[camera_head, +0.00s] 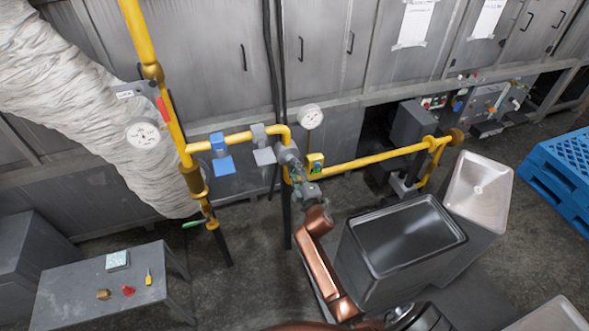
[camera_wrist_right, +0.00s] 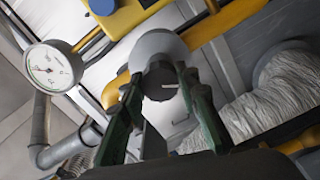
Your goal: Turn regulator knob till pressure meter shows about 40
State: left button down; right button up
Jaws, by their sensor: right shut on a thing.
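The regulator (camera_head: 288,154) is a grey round body on the yellow gas pipe in the head view. In the right wrist view its dark knob (camera_wrist_right: 161,82), with a pale mark on its face, sits in front of a grey dome. My right gripper (camera_head: 300,178) reaches up to it. The dark green fingers of this gripper (camera_wrist_right: 163,98) are shut on the knob from both sides. A white round pressure meter (camera_head: 310,117) stands just above and right of the regulator; a white meter also shows in the wrist view (camera_wrist_right: 52,68). Its reading is too small to tell. My left gripper is not in view.
Another white meter (camera_head: 143,134) hangs by the left pipe. A grey table (camera_head: 75,285) with small items stands lower left. Metal bins (camera_head: 385,280) stand right of my arm, a blue pallet (camera_head: 560,170) farther right.

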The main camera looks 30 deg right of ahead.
jog(key=shift+f, duration=0.1)
jog(key=o, duration=1.2)
jog(key=shift+c, duration=0.2)
jog(key=shift+s, duration=0.1)
jog(key=v, duration=1.1)
jog(key=shift+s+a, duration=0.2)
jog(key=shift+s, duration=0.2)
